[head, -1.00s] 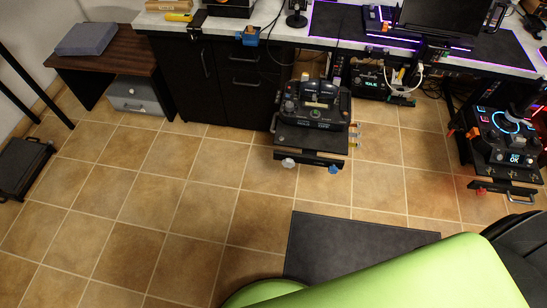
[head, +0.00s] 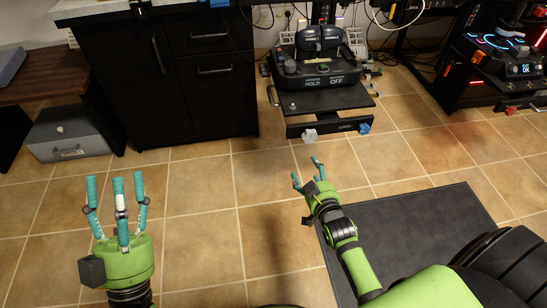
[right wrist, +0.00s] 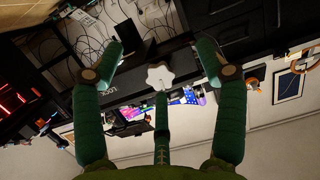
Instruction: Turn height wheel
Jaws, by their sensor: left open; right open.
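The white wheel also shows in the right wrist view (right wrist: 159,77), facing the camera between the spread fingers. My right gripper (head: 308,172) is open and empty, just below and in front of the white wheel, with its fingers pointing up toward it. I see no contact. My left gripper (head: 117,192) is open and empty over the floor at the left, fingers up.
A control unit (head: 323,70) with a throttle-like top stands on the shelf. A black cabinet (head: 165,85) is left of it, a grey drawer box (head: 68,135) farther left. Another device (head: 500,60) stands at right. A dark mat (head: 410,225) lies on open tiled floor.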

